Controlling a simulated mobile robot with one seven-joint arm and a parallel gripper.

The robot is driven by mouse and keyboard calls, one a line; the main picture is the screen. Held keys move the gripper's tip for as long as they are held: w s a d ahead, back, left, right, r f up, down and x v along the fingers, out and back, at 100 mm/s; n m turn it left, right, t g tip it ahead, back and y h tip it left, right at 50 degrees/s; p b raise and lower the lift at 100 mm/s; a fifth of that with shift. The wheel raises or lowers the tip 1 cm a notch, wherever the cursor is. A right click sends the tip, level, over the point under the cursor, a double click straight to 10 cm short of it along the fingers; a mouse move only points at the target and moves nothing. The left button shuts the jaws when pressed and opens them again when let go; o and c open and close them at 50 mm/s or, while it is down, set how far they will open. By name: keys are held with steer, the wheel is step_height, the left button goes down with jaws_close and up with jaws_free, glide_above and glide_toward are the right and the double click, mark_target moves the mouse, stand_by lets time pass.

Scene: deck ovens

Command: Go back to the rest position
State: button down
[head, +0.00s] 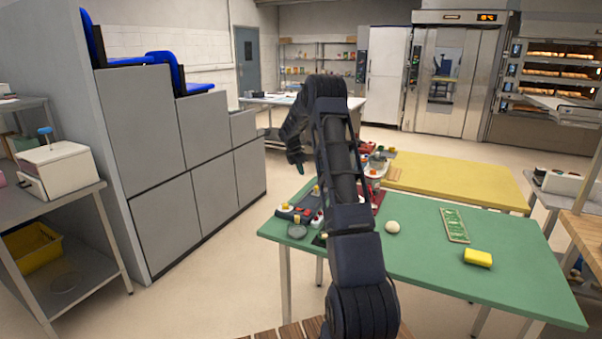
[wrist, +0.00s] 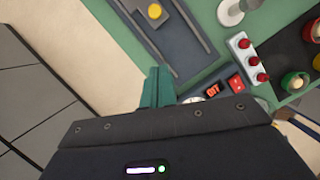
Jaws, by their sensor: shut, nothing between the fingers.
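My gripper (head: 297,161) hangs from my raised arm, pointing down near the left end of the green table (head: 430,264) in the head view. It is small there and partly dark against the arm. In the wrist view, its teal fingers (wrist: 156,88) are together with nothing visible between them. They are above the table's edge, beside a dark tray (wrist: 172,42) with a yellow round item.
Grey cabinets (head: 170,150) stand at the left, with open floor between.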

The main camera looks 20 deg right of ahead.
steer(key=shift+r, duration=0.1)
steer(key=s+a+r+m+t, duration=0.1)
steer(key=s+a+r+m, duration=0.2)
steer(key=s+r, duration=0.55)
steer(key=s+a+r+m+y, duration=0.1)
steer(key=s+a+r+m, duration=0.25)
steer(key=s+r, duration=0.45)
steer(key=s+a+r+m+t, duration=0.15)
steer(key=s+r+m, duration=0.25)
steer(key=s+r, duration=0.45)
steer(key=s+a+f+m, duration=0.1)
steer(key=s+a+m, duration=0.1)
steer(key=s, duration=1)
steer(key=s+a+f+m+y, duration=0.1)
steer(key=s+m, duration=0.4)
steer(key=s, duration=0.7)
steer(key=s+a+f+m+y, duration=0.1)
steer(key=s+a+m, duration=0.3)
steer(key=s, duration=0.7)
steer(key=shift+s+t, duration=0.4)
steer(key=shift+t, duration=0.05)
steer(key=c, duration=2.2)
jaws_free()
steer(key=shift+f, duration=0.1)
